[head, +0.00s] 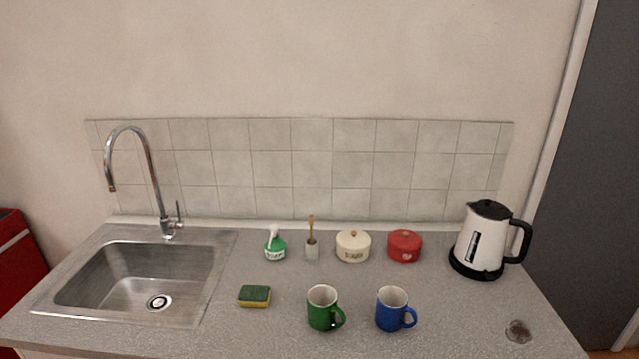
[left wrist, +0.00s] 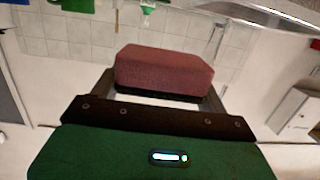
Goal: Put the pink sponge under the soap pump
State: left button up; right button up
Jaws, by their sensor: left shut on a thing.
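The pink sponge (left wrist: 165,72) shows only in the left wrist view, a dull pink block with a dark underside. My left gripper (left wrist: 160,88) is shut on it, with one finger at each end. The soap pump appears to be the small green bottle with a white top (head: 275,246), upright on the counter right of the sink in the head view. No pink sponge shows at its base. Neither gripper is in the head view, and my right gripper is in neither view.
A green-and-yellow sponge (head: 254,296) lies in front of the pump. A brush in a holder (head: 312,248) stands just right of it. Green (head: 322,308) and blue (head: 393,309) mugs, two lidded pots and a kettle (head: 482,240) stand further right. The sink (head: 110,280) is left.

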pick_arm(q)
jog(key=shift+s+a+f, duration=0.1)
jog(key=shift+s, duration=0.4)
jog(key=shift+w, duration=0.1)
jog(key=w+d+r, duration=0.1)
jog(key=w+r, duration=0.3)
jog(key=w, duration=0.6)
jog(key=w+d+r, duration=0.1)
jog(key=w+r, duration=0.4)
jog(key=w, duration=0.5)
jog(key=shift+w+r+h, duration=0.15)
jog(key=shift+w+h, duration=0.05)
jog(key=shift+h, duration=0.1)
jog(key=shift+d, duration=0.1)
